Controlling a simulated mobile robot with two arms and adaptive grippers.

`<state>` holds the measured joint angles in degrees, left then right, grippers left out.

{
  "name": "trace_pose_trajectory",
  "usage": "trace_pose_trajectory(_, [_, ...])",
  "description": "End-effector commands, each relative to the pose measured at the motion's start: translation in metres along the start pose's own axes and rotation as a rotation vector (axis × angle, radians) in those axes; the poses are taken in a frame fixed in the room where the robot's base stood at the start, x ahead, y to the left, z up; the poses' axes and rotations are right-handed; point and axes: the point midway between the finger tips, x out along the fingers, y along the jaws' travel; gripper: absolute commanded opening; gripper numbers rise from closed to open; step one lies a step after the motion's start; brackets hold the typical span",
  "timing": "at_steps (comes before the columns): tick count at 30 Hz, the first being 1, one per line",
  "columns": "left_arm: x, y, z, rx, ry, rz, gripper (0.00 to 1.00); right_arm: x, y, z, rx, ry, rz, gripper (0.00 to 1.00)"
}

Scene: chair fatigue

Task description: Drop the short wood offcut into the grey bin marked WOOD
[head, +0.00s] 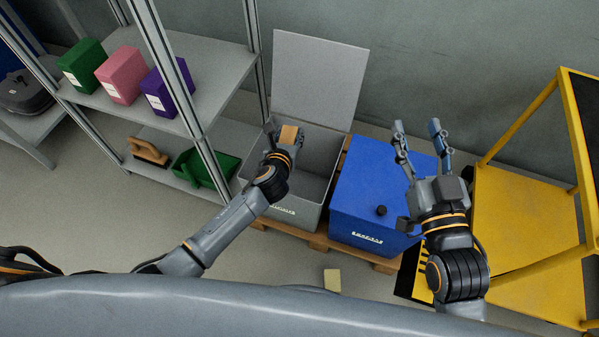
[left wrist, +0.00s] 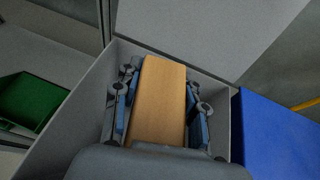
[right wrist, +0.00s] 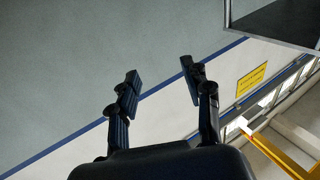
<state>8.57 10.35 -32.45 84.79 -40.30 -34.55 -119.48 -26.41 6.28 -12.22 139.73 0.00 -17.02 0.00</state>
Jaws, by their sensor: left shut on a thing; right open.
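The wood offcut (left wrist: 160,100) is a short tan block. My left gripper (head: 283,129) is shut on it, with one finger along each side. In the head view the offcut (head: 289,134) shows at the fingertips, above the open grey bin (head: 298,211). The bin's lid (head: 318,78) stands up at the back. The left wrist view shows the offcut over the bin's inside, within its walls. The lettering on the bin front is too small to read. My right gripper (head: 418,137) is open and empty above the blue bin.
A closed blue bin (head: 372,190) stands right of the grey bin on a wooden pallet (head: 318,240). A shelf (head: 205,85) with boxes is at left, a yellow cart (head: 525,215) at right. A small pale block (head: 332,280) lies on the floor.

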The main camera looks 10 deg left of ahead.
Motion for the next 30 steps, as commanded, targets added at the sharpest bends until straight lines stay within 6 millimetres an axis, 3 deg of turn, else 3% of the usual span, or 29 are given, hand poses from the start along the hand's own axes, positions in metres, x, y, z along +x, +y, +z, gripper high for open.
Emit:
trace_pose_trajectory(7, [0.001, 0.0, -0.003, -0.001, -0.001, 0.0, 0.09, 0.001, -0.002, -0.017, 0.002, 0.095, -0.005, 0.49])
trace_pose_trajectory(17, [0.001, 0.0, -0.003, 0.0, -0.001, 0.0, 0.09, 0.001, -0.003, -0.019, 0.003, 0.106, -0.006, 0.49])
trace_pose_trajectory(18, [0.001, 0.0, -0.003, 0.0, -0.001, 0.0, 0.5, 0.001, -0.003, -0.019, 0.003, 0.106, -0.006, 0.49])
trace_pose_trajectory(21, [0.001, 0.0, -0.003, 0.0, -0.001, 0.0, 0.68, 0.001, -0.003, -0.019, 0.003, 0.106, -0.006, 0.49])
trace_pose_trajectory(30, [0.001, 0.0, -0.003, 0.0, 0.0, 0.0, 0.68, 0.001, -0.003, -0.019, 0.003, 0.105, -0.006, 0.49])
